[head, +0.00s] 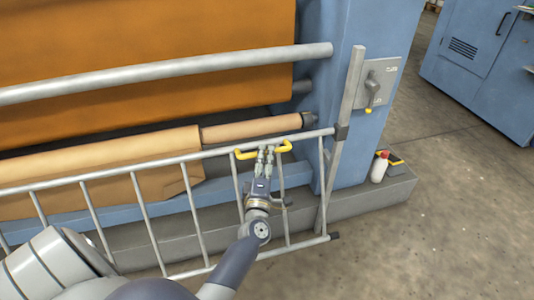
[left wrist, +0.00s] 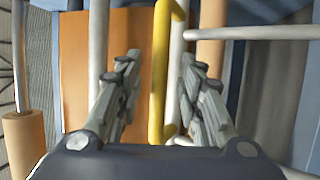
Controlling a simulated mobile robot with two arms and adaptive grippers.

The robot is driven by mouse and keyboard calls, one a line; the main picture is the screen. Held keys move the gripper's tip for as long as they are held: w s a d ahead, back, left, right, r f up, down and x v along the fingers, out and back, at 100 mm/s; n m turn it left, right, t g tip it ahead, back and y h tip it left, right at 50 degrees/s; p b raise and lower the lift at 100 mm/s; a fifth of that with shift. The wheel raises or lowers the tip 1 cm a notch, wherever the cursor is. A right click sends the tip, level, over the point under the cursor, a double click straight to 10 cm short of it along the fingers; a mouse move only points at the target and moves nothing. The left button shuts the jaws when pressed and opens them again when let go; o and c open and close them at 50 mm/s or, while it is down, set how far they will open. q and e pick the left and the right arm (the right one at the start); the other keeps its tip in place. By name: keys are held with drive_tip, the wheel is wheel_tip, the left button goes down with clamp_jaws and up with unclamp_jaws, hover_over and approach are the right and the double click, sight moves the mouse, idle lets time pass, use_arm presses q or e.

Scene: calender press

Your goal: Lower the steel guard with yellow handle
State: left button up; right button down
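The steel guard (head: 101,174) is a grey ladder-like frame standing in front of the rollers. Its right end meets an upright post (head: 352,92), whose top rises well above the guard's top rail. The yellow handle (head: 285,147) is on the top rail near the right end. My left gripper (head: 265,154) is at the handle and covers its middle. In the left wrist view the handle (left wrist: 159,85) runs between the two spread fingers, with gaps on both sides. My right gripper is not in view.
Behind the guard are an orange sheet (head: 140,50) and a paper-covered roller (head: 95,165). A switch box (head: 378,82) is on the blue machine column. The floor at right is clear.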

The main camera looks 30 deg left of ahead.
use_arm(q)
drive_tip(key=shift+x, duration=1.2)
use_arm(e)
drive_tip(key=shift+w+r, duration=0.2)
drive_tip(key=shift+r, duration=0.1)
use_arm(q)
clamp_jaws()
drive_tip(key=shift+f, duration=0.15)
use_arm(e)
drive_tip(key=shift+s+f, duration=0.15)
